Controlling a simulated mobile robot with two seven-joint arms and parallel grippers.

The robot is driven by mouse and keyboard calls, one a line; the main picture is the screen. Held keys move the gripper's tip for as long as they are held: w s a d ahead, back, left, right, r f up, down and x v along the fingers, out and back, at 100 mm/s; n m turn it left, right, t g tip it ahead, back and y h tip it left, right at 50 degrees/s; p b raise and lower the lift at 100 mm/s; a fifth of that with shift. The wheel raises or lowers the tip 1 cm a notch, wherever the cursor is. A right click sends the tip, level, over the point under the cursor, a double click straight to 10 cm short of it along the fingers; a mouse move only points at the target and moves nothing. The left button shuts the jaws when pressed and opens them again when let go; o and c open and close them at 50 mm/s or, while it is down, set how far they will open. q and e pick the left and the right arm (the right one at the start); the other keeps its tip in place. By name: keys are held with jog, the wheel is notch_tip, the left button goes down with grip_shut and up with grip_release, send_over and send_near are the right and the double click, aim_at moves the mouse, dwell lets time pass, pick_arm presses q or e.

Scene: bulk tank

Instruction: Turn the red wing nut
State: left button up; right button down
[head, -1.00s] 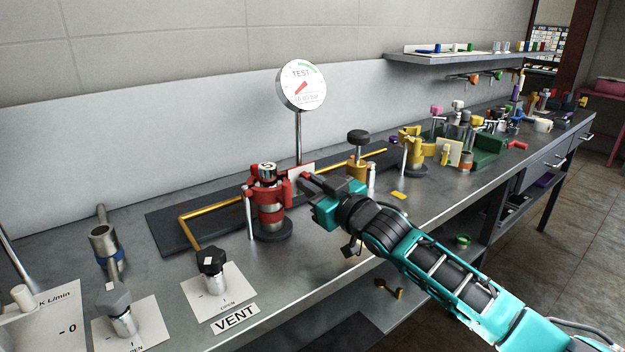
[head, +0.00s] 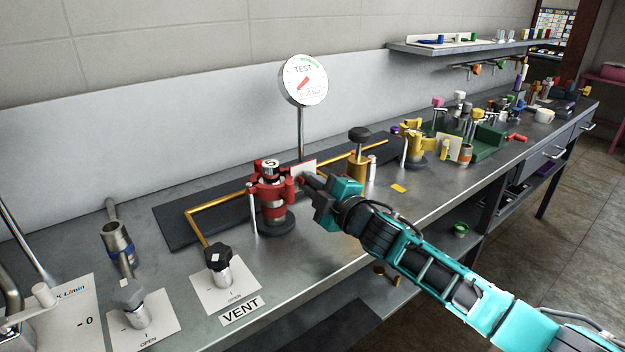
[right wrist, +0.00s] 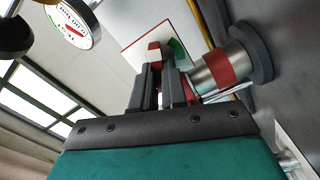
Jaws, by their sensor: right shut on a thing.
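The red clamp fixture (head: 270,192) stands on a round dark base on the bench, with a silver cylinder in it. The red wing nut (right wrist: 155,52) shows between my finger ends in the right wrist view, in front of a white card (right wrist: 165,38) with a green sector. My right gripper (head: 304,183) reaches in from the right at the fixture's right side. It is shut on the wing nut, and its fingers (right wrist: 165,80) hide most of it. My left gripper is out of view.
The TEST gauge (head: 303,80) stands on a post behind the fixture. A brass valve with a black knob (head: 359,136) is close behind my right gripper. Black-knobbed (head: 217,257) and grey-knobbed (head: 128,294) valves stand at the front left. Bare bench lies in front of the fixture.

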jog(key=n, duration=1.4)
jog(key=f+n, duration=0.1)
jog(key=n, duration=0.5)
jog(key=shift+w+d+n, duration=0.15)
jog(key=shift+d+n, duration=0.1)
jog(key=shift+n, duration=0.15)
jog(key=c, duration=1.2)
grip_release()
jog(key=shift+o, duration=0.2)
